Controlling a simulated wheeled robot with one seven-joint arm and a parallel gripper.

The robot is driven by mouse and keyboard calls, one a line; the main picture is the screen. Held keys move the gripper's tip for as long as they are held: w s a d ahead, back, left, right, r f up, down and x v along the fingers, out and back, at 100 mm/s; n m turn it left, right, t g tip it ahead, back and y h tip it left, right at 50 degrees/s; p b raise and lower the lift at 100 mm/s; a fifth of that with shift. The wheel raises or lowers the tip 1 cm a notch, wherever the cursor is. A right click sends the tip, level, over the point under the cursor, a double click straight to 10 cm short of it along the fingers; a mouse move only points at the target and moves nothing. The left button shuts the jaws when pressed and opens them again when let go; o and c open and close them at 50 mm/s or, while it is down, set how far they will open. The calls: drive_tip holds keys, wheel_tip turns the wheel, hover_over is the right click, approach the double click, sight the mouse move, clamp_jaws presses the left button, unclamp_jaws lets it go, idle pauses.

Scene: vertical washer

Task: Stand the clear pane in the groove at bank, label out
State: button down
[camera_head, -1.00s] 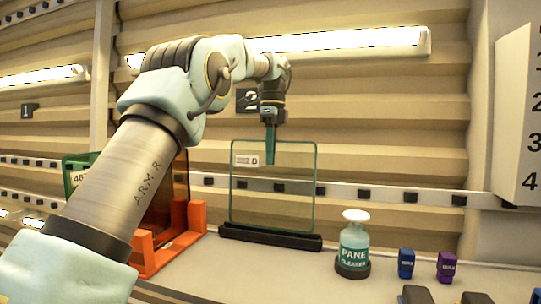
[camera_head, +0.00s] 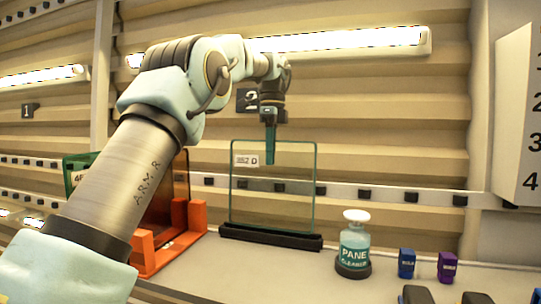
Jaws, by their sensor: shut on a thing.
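The clear pane (camera_head: 275,205) stands upright in the middle of the head view, with a white label (camera_head: 246,160) at its upper left facing me. Its lower edge meets the black grooved base (camera_head: 270,237) on the bench; I cannot tell how deep it sits. My gripper (camera_head: 270,155) points straight down and is shut on the pane's top edge, near the middle. The far finger is hard to tell apart.
An orange rack (camera_head: 170,250) with an amber pane (camera_head: 165,210) and a green-edged pane (camera_head: 76,172) stands at left, partly behind my arm. A pane cleaner bottle (camera_head: 353,245) stands right of the base. Blue (camera_head: 406,263) and purple (camera_head: 447,266) small items stand farther right.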

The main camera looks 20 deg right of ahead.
sight(270, 178)
drive_tip(key=shift+s+a+f+b, duration=0.1)
drive_tip(key=shift+f+b, duration=0.95)
drive_tip(key=shift+f, duration=0.4)
idle(1.8)
drive_tip(key=c, duration=0.9)
unclamp_jaws()
drive_tip(key=shift+f, duration=0.15)
